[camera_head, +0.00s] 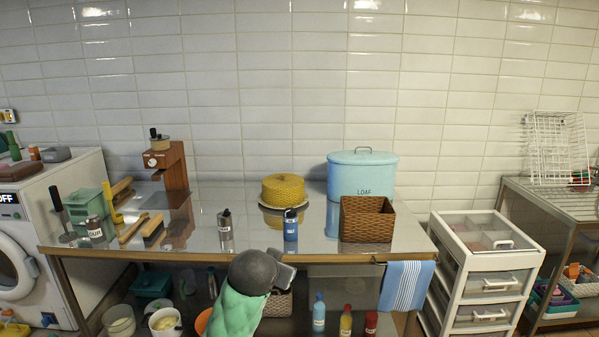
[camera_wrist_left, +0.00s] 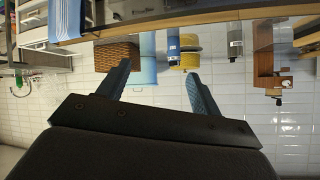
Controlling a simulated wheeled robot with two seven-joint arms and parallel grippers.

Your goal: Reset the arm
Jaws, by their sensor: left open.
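My left arm (camera_head: 240,300), with a green sleeve and a dark grey joint, rises from the bottom middle of the head view. Its gripper (camera_head: 286,277) shows partly behind the joint, in front of the metal table's front edge. In the left wrist view, which is upside down, the left gripper (camera_wrist_left: 159,70) has its two blue-grey fingers spread apart with nothing between them. My right arm and gripper are not in view.
The metal table (camera_head: 335,259) holds a blue bottle (camera_head: 290,226), grey bottle (camera_head: 225,232), yellow container (camera_head: 283,188), wicker basket (camera_head: 366,219) and blue LOAF bin (camera_head: 362,171). A striped towel (camera_head: 406,286) hangs at its front right. A drawer unit (camera_head: 487,262) stands right.

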